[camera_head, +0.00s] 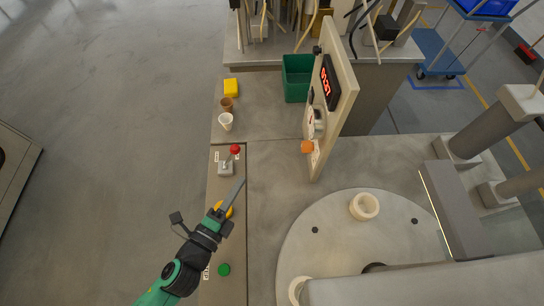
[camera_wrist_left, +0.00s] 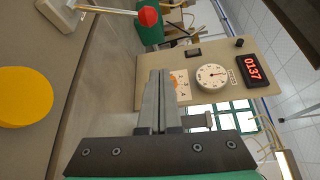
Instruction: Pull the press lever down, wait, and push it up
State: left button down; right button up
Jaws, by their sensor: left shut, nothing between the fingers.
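The press lever has a red ball knob (camera_head: 235,149) on a thin shaft and a pale base (camera_head: 226,168), on the grey control strip left of the table. In the left wrist view the red knob (camera_wrist_left: 148,16) is at the top, its shaft running left to the white base. My left gripper (camera_head: 240,181) is shut and empty, fingertips just in front of the lever and apart from it. In the left wrist view its fingers (camera_wrist_left: 158,75) are together. My right gripper is not in view.
An upright panel (camera_head: 341,95) has a red display (camera_head: 327,82) and an orange knob (camera_head: 307,147). Cups, a yellow block (camera_head: 231,87) and a green bin (camera_head: 296,80) stand beyond.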

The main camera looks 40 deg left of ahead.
aim_at(232, 156)
pick_arm(q)
jog(key=shift+s+f, duration=0.25)
jog(key=shift+f, duration=0.35)
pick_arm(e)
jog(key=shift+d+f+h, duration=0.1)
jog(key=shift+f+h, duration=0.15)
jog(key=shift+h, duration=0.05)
pick_arm(q)
jog(key=r+p+x, duration=0.1)
jog(key=p+x, duration=0.1)
jog(key=x, duration=0.8)
jog(key=s+a+p, duration=0.2)
jog(key=a+p, duration=0.1)
jog(key=shift+a, duration=0.15)
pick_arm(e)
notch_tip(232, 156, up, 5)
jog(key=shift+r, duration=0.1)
pick_arm(q)
jog(key=shift+f, duration=0.1)
